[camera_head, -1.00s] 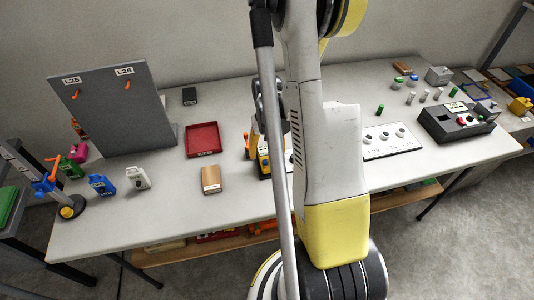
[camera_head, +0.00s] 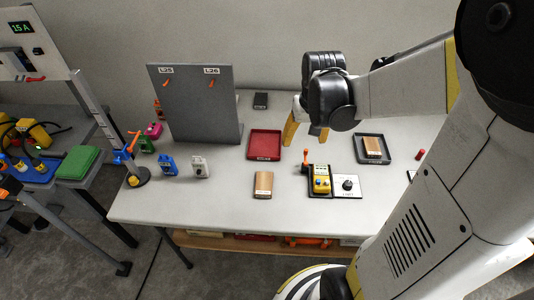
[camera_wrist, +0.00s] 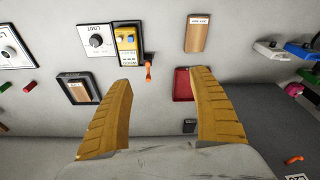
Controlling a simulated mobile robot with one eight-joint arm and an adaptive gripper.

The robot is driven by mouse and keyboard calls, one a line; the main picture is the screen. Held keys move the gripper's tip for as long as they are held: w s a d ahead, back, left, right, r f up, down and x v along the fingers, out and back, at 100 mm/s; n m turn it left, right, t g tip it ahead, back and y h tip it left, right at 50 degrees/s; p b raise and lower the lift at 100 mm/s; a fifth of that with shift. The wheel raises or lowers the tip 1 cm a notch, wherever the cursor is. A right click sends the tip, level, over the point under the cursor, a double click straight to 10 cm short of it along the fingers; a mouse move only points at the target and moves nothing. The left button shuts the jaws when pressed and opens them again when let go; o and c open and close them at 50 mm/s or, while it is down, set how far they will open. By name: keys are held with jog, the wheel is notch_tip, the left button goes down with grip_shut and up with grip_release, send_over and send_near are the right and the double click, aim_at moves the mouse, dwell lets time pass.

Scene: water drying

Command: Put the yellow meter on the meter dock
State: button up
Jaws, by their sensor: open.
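The yellow meter (camera_head: 321,182) stands in a black holder with an orange lever (camera_head: 307,158), near the table's front edge. I cannot tell whether this holder is the meter dock. In the wrist view the yellow meter (camera_wrist: 127,38) is beyond my fingers, at the top, with the orange lever (camera_wrist: 148,72) beside it. My gripper (camera_head: 305,134) is open and empty above the table, behind the meter in the head view. Its yellow fingers are spread wide in the wrist view (camera_wrist: 161,90), apart from everything.
A white panel with a black knob (camera_head: 347,185) adjoins the holder. A red tray (camera_head: 264,145), a tan block (camera_head: 263,184) and a dark tray (camera_head: 361,158) with a brown block lie around. Blue (camera_head: 168,166) and white (camera_head: 199,167) devices stand left, before a grey upright board (camera_head: 195,105).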

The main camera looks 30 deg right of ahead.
jog(key=s+a+r+n+t, duration=0.2)
jog(key=s+a+r, duration=0.1)
jog(key=a, duration=0.5)
jog(key=s+a+r+n+t, duration=0.2)
jog(key=s+a+r+t, duration=0.1)
jog(key=a+r, duration=0.3)
jog(key=shift+s+a+y, duration=0.4)
jog(key=shift+s+a, duration=0.15)
jog(key=shift+a, duration=0.65)
